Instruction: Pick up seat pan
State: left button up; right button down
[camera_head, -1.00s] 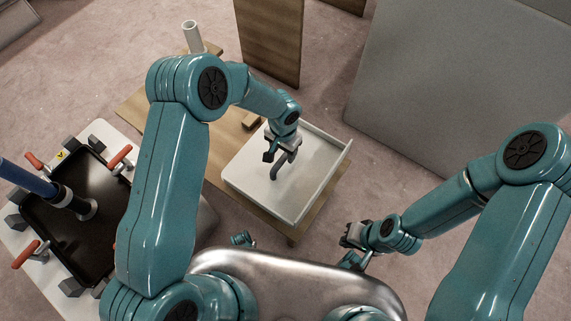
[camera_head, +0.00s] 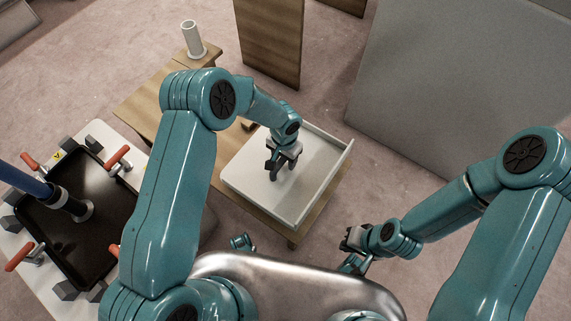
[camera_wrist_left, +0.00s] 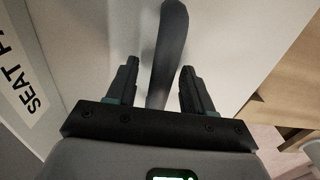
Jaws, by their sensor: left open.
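The seat pan (camera_head: 310,190) is a pale, shallow panel with a raised edge, lying on a wooden table. In the left wrist view its pale surface (camera_wrist_left: 215,40) carries a label (camera_wrist_left: 20,85) reading "SEAT P", the rest cut off. A dark grey curved handle (camera_wrist_left: 168,45) stands on it. My left gripper (camera_head: 275,168) is over the seat pan at the handle. In the left wrist view my left gripper (camera_wrist_left: 159,70) is open, with the handle between its fingers and a gap visible on either side. My right gripper (camera_head: 350,240) is off to the right, away from the pan; its jaws are too small to read.
The wooden table (camera_head: 145,105) holds a white upright tube (camera_head: 192,40). At left stands a bench with a black tray (camera_head: 75,245) and red-handled clamps (camera_head: 118,157). A large grey panel (camera_head: 460,90) stands at the right back, and a wooden board (camera_head: 270,40) behind the table.

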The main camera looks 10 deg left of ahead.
pick_arm(q)
jog(key=shift+f, duration=0.15)
dwell(0.4)
grip_shut()
dwell(1.3)
